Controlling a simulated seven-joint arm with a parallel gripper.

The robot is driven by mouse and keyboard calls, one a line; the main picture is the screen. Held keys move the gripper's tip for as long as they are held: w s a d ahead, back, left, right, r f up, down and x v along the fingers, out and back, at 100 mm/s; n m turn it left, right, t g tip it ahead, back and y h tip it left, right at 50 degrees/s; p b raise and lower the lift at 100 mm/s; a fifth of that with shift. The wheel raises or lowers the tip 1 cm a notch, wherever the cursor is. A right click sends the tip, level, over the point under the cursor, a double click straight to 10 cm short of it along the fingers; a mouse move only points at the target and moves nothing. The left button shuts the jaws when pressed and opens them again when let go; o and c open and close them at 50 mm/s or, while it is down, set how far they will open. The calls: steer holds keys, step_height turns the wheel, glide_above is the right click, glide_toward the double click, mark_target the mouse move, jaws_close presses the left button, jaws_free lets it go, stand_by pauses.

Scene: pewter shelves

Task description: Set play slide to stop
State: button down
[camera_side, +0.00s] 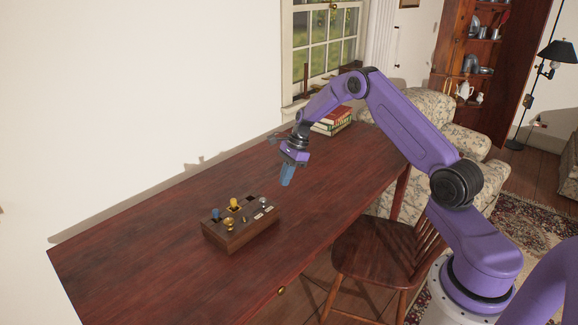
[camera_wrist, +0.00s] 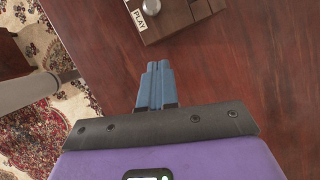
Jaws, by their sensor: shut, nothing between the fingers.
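A brown wooden control box (camera_side: 228,240) sits on the dark red desk. Several small controls are on its top: a blue knob (camera_side: 215,213), a yellow knob (camera_side: 233,203), a brass knob (camera_side: 228,224) and a silver knob (camera_side: 263,201). In the wrist view only one end of the box (camera_wrist: 181,17) shows at the top edge, with a white PLAY label (camera_wrist: 139,20) beside a silver knob (camera_wrist: 151,6). No stop label is readable. My gripper (camera_side: 287,184) is shut and empty, above the desk, apart from the box and toward its window side. Its blue fingertips (camera_wrist: 158,66) point at the box.
Stacked books (camera_side: 332,121) lie at the desk's far end by the window. A wooden chair (camera_side: 375,245) stands at the desk's front side, with a floral armchair (camera_side: 410,108) behind. The desk top around the box is clear.

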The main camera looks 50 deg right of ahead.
mark_target(263, 202)
steer(key=shift+w+a+f, duration=0.2)
steer(key=shift+a+f, duration=0.25)
steer(key=shift+a, duration=0.4)
steer(key=shift+w+a+f, duration=0.25)
steer(key=shift+a+f, duration=0.2)
steer(key=shift+a, duration=0.35)
steer(key=shift+w+a+f, duration=0.2)
steer(key=shift+a+f, duration=0.25)
steer(key=shift+a, duration=0.4)
steer(key=shift+a, duration=0.1)
steer(key=a, duration=0.4)
steer(key=shift+a, duration=0.25)
steer(key=shift+d, duration=0.1)
